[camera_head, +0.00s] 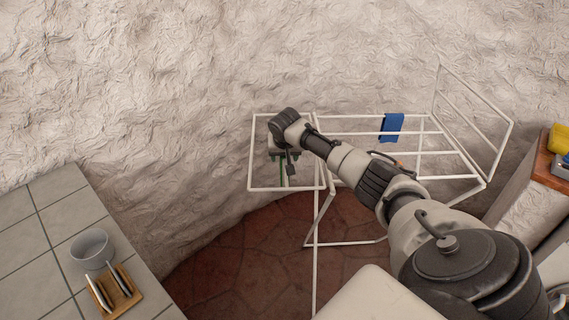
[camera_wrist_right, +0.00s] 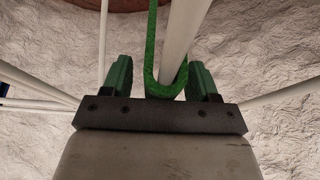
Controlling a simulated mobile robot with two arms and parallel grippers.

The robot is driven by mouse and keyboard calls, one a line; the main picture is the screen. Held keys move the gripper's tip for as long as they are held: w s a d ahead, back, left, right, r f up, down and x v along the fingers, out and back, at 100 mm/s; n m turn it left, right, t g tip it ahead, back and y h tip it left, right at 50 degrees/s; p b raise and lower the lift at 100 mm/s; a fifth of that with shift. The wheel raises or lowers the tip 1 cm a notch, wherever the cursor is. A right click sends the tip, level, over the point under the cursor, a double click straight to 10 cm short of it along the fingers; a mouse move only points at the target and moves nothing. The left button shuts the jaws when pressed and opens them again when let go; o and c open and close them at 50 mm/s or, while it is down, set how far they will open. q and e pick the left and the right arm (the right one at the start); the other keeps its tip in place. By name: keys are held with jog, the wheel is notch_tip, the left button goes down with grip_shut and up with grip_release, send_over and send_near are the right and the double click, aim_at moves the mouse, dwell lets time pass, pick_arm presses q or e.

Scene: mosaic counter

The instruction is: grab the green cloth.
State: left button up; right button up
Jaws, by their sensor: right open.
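The green cloth (camera_wrist_right: 151,55) hangs folded over a white rack bar (camera_wrist_right: 183,40) in the right wrist view. In the head view only a thin green strip of the cloth (camera_head: 281,171) shows below my right gripper (camera_head: 285,157). In the right wrist view the two fingers of my right gripper (camera_wrist_right: 160,75) are apart, one on each side of the cloth and bar. The gripper is open, and gaps show between its fingers and the cloth. The rest of the cloth is hidden in the head view. My left gripper is not in view.
The white wire drying rack (camera_head: 250,150) stands by the rough wall, with a blue cloth (camera_head: 391,127) hanging farther right. A tiled counter (camera_head: 50,200) at left holds a bowl (camera_head: 90,249) and a wooden plate holder (camera_head: 128,303). A yellow object (camera_head: 559,138) sits at far right.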

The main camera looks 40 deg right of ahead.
jog(key=c, duration=1)
jog(key=shift+r, duration=0.1)
